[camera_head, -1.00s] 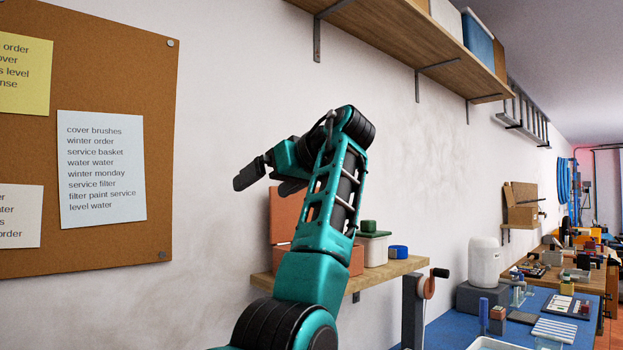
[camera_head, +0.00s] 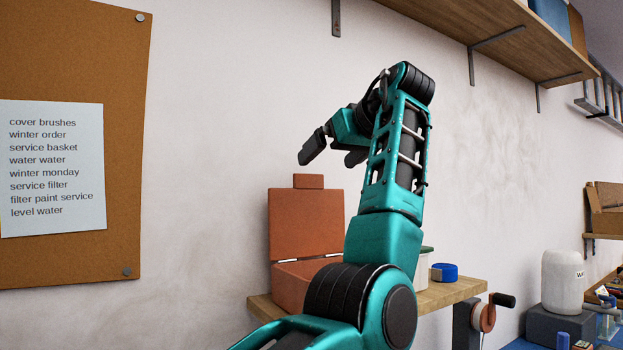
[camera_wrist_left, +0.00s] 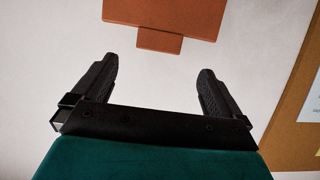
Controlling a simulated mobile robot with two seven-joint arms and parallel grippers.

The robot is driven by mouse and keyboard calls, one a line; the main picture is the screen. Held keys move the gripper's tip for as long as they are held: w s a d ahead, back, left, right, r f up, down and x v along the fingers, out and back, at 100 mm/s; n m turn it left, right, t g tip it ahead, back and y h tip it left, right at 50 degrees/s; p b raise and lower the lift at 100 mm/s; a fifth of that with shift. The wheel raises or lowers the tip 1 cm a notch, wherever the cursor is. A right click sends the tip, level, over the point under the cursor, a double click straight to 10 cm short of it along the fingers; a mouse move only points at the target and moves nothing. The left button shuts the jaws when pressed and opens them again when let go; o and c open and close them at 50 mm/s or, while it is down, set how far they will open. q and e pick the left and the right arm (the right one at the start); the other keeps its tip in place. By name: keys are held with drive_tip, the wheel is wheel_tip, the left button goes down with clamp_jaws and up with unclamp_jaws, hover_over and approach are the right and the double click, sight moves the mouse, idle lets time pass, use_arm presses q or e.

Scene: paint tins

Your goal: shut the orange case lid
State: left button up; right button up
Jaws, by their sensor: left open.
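The orange case (camera_head: 296,284) stands on a small wooden shelf against the wall. Its lid (camera_head: 305,222) is up, roughly upright, with a small tab (camera_head: 308,181) at its top edge. My arm hides the case's right part. My left gripper (camera_head: 331,151) is above the lid in the head view, open and empty, apart from it. In the left wrist view the lid (camera_wrist_left: 165,14) and its tab (camera_wrist_left: 159,41) show at the top edge, beyond the open fingers (camera_wrist_left: 152,82). My right gripper is in neither view.
The wooden shelf (camera_head: 447,296) also holds a blue round item (camera_head: 444,272) and a pale tub (camera_head: 425,268) partly behind my arm. A cork board (camera_head: 120,150) hangs at left. A long wooden shelf (camera_head: 510,45) is overhead.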

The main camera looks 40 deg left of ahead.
sight(310, 177)
use_arm(q)
drive_tip(key=x, duration=0.9)
drive_tip(key=shift+w+a+f, duration=0.1)
drive_tip(key=shift+w+a, duration=0.1)
drive_tip(key=shift+a, duration=0.05)
drive_tip(key=shift+c, duration=0.3)
drive_tip(key=c, duration=1.4)
